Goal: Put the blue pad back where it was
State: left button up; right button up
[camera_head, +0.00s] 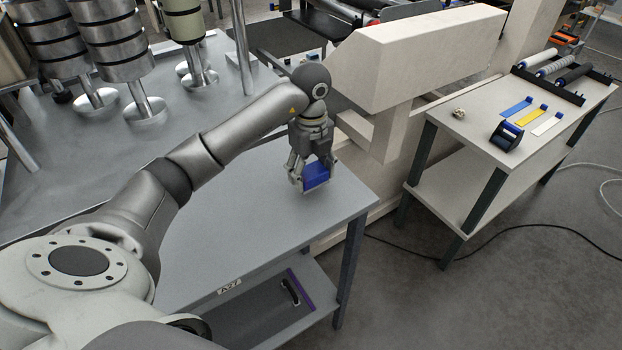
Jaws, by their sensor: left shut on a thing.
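My left gripper (312,170) points down over the right end of the grey table (235,215), near its far corner. It is shut on the blue pad (317,174), a small blue block with a pale lower edge. The pad is at or just above the tabletop; I cannot tell whether it touches. The fingers hide part of it. My right gripper does not show.
A light side table (470,155) at the right holds blue, yellow and white strips, a dark blue tape dispenser (507,135) and rollers (555,70). A large beige machine (400,60) stands behind the gripper. Metal cylinders (110,40) stand at the back left. The grey table's front is clear.

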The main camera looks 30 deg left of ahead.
aim_at(311, 182)
pick_arm(q)
notch_tip(311, 182, down, 3)
jog(key=shift+r+p, duration=0.1)
jog(key=shift+p, duration=0.75)
jog(key=shift+w+f, duration=0.1)
jog(key=shift+f, duration=0.15)
jog(key=shift+f, duration=0.2)
jog(key=o, duration=1)
jog(key=shift+r, duration=0.1)
